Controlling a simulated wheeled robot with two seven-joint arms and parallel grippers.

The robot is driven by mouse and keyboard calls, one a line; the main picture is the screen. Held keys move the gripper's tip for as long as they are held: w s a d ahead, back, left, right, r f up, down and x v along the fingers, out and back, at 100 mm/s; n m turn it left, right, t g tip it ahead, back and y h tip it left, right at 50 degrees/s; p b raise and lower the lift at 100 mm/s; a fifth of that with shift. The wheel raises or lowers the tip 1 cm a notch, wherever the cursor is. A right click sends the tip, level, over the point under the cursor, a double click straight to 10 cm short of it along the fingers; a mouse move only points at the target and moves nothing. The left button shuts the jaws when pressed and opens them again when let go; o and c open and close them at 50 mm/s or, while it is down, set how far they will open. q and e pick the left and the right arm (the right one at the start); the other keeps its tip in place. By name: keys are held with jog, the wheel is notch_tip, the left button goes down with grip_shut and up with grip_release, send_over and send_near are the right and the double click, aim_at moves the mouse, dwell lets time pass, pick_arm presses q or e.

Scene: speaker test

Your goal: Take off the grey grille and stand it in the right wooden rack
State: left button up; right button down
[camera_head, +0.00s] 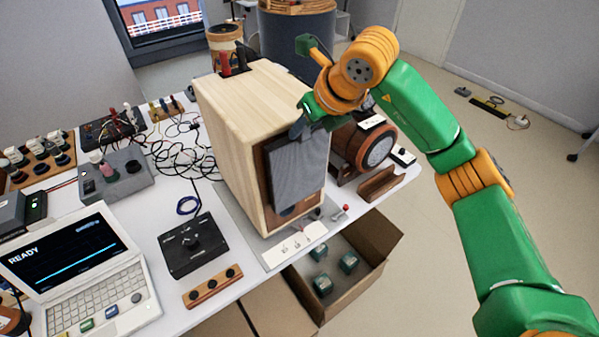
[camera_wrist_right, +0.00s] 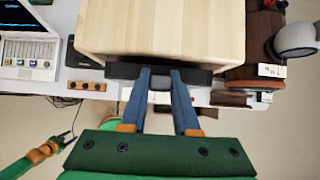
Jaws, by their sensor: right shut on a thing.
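The grey grille (camera_head: 298,168) is an upright dark panel at the front of the pale wooden speaker cabinet (camera_head: 235,130). Brown front board shows at its left and below it. My right gripper (camera_head: 300,127) is shut on the grille's top edge. In the right wrist view its blue fingers (camera_wrist_right: 161,76) meet the dark top edge of the grille (camera_wrist_right: 120,70). I cannot tell how wide any gap behind it is. The right wooden rack (camera_head: 380,185) is a low brown block at the table's right edge. My left gripper (camera_wrist_right: 68,138) shows small at the lower left of the wrist view.
A brown round-fronted device (camera_head: 365,148) stands behind the rack. A white card (camera_head: 295,246) lies before the cabinet. A wooden strip with dark holes (camera_head: 212,287), a black control box (camera_head: 190,245) and a laptop (camera_head: 80,270) are left. An open carton (camera_head: 385,238) stands below the table edge.

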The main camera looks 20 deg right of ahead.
jog(key=s+d+b, duration=0.2)
jog(key=s+b, duration=0.1)
jog(key=s, duration=0.3)
jog(key=shift+d+b, duration=0.15)
jog(key=shift+b, duration=0.2)
dwell(0.5)
dwell(0.9)
